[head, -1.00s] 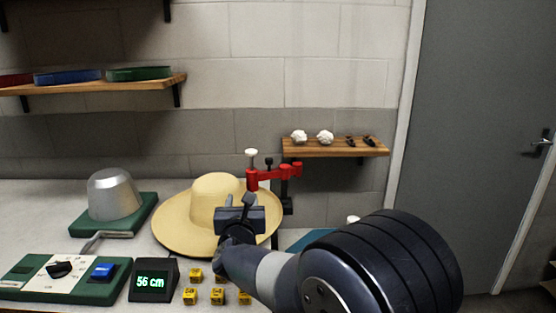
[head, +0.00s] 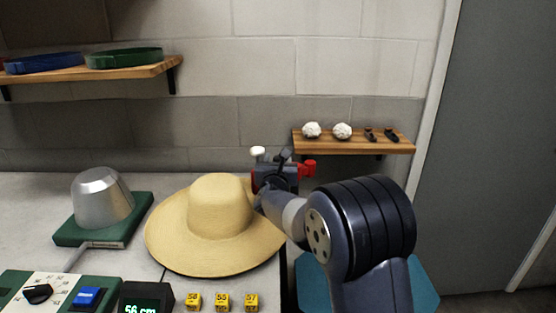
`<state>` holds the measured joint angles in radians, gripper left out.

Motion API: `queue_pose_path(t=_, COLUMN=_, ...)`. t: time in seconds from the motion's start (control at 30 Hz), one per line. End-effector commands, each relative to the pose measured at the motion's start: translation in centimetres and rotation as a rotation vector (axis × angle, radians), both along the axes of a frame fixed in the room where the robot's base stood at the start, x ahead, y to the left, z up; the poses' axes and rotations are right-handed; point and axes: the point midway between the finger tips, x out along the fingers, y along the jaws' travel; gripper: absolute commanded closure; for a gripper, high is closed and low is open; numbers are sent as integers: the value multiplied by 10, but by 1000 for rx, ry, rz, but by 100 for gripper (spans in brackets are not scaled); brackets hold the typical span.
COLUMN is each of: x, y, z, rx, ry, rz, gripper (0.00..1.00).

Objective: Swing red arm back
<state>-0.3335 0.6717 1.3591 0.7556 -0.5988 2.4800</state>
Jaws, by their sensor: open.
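The red arm (head: 308,168) shows behind my gripper, to the right of the straw hat, with a white knob (head: 258,153) at its left end. Most of its length is hidden by my gripper. My gripper (head: 272,172) is open and overlaps the red arm in the head view. I cannot tell whether its fingers touch or surround the arm. The wide-brimmed straw hat (head: 219,208) sits on the table, just left of my gripper.
A metal dome on a green base (head: 100,198) stands left of the hat. A dial panel (head: 50,290), a display (head: 146,300) and yellow blocks (head: 222,301) line the front. A wooden shelf (head: 350,146) is behind on the right wall.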

Motion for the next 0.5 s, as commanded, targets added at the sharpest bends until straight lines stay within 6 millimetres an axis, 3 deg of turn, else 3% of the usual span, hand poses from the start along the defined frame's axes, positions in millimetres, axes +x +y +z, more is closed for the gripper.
queue_pose_path(t=0.13, x=0, y=0, z=0, rx=0, ry=0, rz=0, gripper=56)
queue_pose_path(t=0.5, x=0, y=0, z=0, rx=0, ry=1, rz=0, gripper=87)
